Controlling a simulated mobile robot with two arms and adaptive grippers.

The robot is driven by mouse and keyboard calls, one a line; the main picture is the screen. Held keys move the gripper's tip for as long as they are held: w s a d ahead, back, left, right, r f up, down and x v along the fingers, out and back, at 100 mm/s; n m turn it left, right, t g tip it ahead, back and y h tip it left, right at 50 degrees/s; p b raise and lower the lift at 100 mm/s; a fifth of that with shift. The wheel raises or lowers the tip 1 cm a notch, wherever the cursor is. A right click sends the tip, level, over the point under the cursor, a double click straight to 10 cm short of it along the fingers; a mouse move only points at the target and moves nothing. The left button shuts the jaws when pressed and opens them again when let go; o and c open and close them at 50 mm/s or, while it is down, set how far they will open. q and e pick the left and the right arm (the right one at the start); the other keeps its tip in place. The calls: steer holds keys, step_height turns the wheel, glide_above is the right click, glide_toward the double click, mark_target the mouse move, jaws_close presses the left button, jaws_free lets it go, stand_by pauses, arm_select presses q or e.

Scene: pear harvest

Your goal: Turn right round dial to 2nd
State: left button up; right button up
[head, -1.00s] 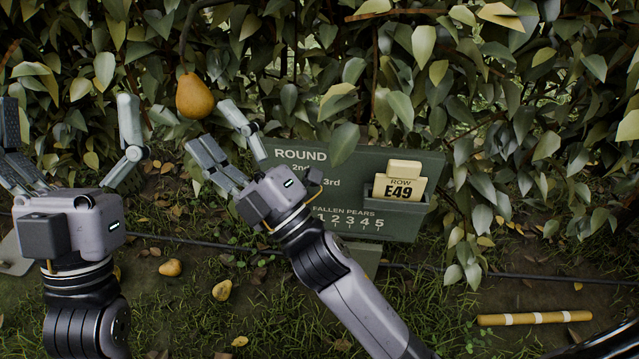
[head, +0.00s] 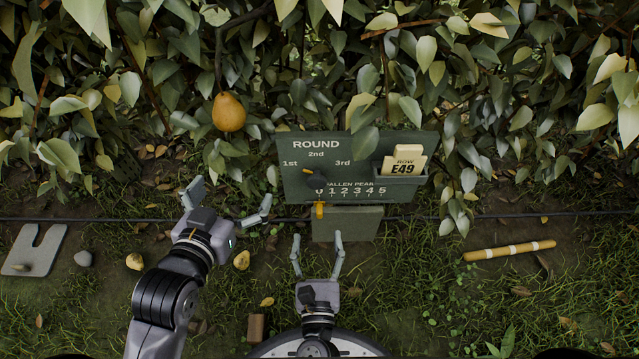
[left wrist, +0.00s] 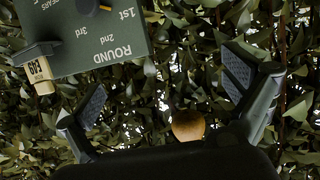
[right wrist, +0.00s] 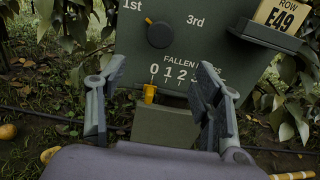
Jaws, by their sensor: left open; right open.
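The round dial (head: 318,181) is a dark knob on the green ROUND board (head: 300,192), below the labels 1st, 2nd and 3rd. In the right wrist view the dial (right wrist: 160,35) has its yellow mark at the upper left, towards 1st. It is partly cut off in the left wrist view (left wrist: 88,6). My right gripper (head: 317,240) is open and empty, in front of and below the board, apart from the dial. My left gripper (head: 228,199) is open and empty, left of the board and below the hanging pear.
A pear (head: 228,112) hangs left of the board. A yellow tab (head: 319,210) sits at 0 on the FALLEN PEARS scale. The E49 row card (head: 404,160) stands in a holder at the board's right. A banded stick (head: 510,250) and fallen pears (head: 134,261) lie on the ground.

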mark_target(316, 186)
steer(key=w+b, duration=0.2)
steer(key=w, duration=1.1)
steer(key=shift+w, duration=0.35)
arm_select(q)
step_height(316, 186, up, 10)
steer(key=w+d+t+h, duration=0.1)
steer(key=t+h, duration=0.1)
steer(key=t, duration=0.4)
steer(key=shift+w+d, duration=0.3)
steer(key=shift+d, duration=0.1)
arm_select(e)
steer(key=shift+w, duration=0.65)
steer(key=shift+c, duration=0.2)
steer(key=c, duration=1.1)
